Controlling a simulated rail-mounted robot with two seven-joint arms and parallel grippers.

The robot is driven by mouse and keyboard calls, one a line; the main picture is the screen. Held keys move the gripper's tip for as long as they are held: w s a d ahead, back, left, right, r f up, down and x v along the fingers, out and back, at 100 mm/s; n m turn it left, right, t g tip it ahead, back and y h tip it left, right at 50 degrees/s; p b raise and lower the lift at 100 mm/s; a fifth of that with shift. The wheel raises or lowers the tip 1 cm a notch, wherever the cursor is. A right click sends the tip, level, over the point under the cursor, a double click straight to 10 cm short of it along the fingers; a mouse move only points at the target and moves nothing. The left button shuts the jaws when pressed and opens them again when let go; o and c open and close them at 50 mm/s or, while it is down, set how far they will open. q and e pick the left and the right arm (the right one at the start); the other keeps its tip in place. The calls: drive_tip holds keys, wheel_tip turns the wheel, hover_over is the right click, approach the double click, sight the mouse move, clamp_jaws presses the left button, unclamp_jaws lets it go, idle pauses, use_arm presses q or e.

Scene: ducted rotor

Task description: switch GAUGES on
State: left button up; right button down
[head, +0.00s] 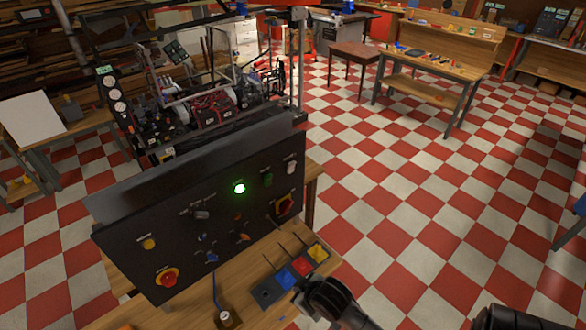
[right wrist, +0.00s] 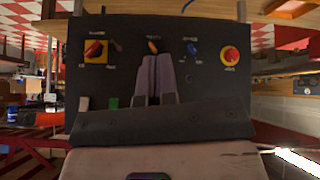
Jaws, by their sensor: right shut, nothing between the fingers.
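A black sloped control panel (head: 130,240) stands on a wooden bench in the head view. Its labels are too small to read, so I cannot tell which switch is GAUGES. On its lower part are an orange-tipped switch (head: 242,237) and a blue-tipped switch (head: 212,257). In the right wrist view the panel looks upside down, with the orange switch (right wrist: 153,46) and blue switch (right wrist: 191,48). My right gripper (right wrist: 155,60) is shut and empty, its tips appearing just below the orange switch; contact cannot be told. My left gripper is not in view.
The panel carries a lit green lamp (head: 239,188), a red stop button (head: 167,278) and a red rotary switch (head: 284,205) on yellow. A tray of coloured compartments (head: 265,293) with upright rods sits on the bench in front. Round gauges (head: 115,95) stand behind.

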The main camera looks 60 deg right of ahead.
sight(291, 167)
drive_tip(key=w+d+r+m+t+h+b, duration=0.1)
drive_tip(key=w+d, duration=0.4)
drive_tip(key=d, duration=0.5)
drive_tip(key=w+d+r+m+t+h+b, duration=0.1)
drive_tip(key=w+d+m+h, duration=0.3)
drive_tip(key=d, duration=0.6)
drive_tip(key=w+d+r+m+t+h+b, duration=0.1)
drive_tip(key=w+d+m, duration=0.4)
drive_tip(key=d, duration=0.5)
drive_tip(key=shift+w+d+t+h, duration=0.35)
drive_tip(key=shift+w+t+h, duration=0.35)
drive_tip(key=shift+w+h, duration=0.25)
drive_tip(key=shift+b, duration=0.3)
drive_tip(key=w+d+r+b, duration=0.2)
drive_tip(key=w+r, duration=0.1)
drive_tip(key=w, duration=0.4)
drive_tip(key=shift+w+r, duration=0.25)
drive_tip(key=shift+r, duration=0.15)
